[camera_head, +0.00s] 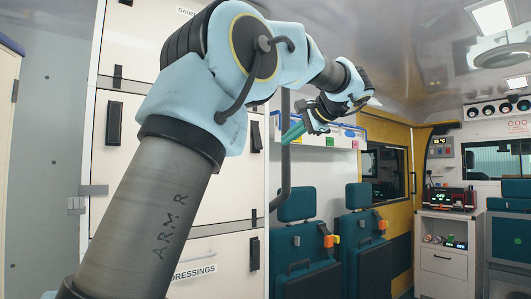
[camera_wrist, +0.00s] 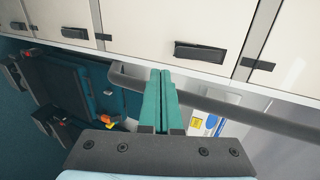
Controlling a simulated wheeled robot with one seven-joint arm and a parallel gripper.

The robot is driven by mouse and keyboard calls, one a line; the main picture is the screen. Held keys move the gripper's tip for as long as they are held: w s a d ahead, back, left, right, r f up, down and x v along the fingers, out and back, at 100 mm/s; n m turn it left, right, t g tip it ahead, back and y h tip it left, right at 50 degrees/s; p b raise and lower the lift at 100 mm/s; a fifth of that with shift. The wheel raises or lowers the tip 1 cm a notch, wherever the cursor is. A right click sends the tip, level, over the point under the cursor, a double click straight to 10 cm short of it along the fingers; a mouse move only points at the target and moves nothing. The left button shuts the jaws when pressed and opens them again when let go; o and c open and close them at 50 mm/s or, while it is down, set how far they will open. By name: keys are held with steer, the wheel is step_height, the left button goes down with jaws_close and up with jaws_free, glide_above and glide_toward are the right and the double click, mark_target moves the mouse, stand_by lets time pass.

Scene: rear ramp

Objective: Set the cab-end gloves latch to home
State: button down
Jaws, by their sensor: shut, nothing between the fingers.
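My gripper (camera_head: 293,132) is raised in front of the cabinet wall, beside a dark grab rail, with its teal fingers together and empty. In the wrist view the closed fingers (camera_wrist: 160,95) point toward the cabinet fronts, with tips near the rail. A black latch (camera_wrist: 200,52) sits on a cream door up and right of the fingertips, apart from them. Another black latch (camera_wrist: 75,33) is at upper left. In the head view, black latches show on the left door edge (camera_head: 115,122), right edge (camera_head: 256,136) and lower right (camera_head: 254,253). No gloves label is readable, so I cannot tell which latch is named.
The dark grab rail (camera_head: 284,185) passes close to my gripper; it also crosses the wrist view (camera_wrist: 250,112). Labels for gauze and dressings (camera_head: 194,272) mark cabinet doors. Teal folding seats (camera_head: 306,262) line the wall beyond. A white unit (camera_head: 441,258) stands farther right.

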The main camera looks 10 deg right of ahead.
mark_target(261, 146)
steer(key=shift+t, duration=0.4)
steer(key=r, duration=0.1)
steer(key=s+d+r, duration=0.1)
steer(key=s+r, duration=0.1)
steer(key=r, duration=0.1)
steer(key=shift+d, duration=0.2)
steer(key=shift+f, duration=0.1)
steer(key=p+x, duration=0.1)
steer(key=x, duration=0.6)
steer(key=p+x, duration=0.1)
steer(key=x, duration=0.6)
steer(key=shift+a+p, duration=0.25)
steer(key=shift+p, duration=0.15)
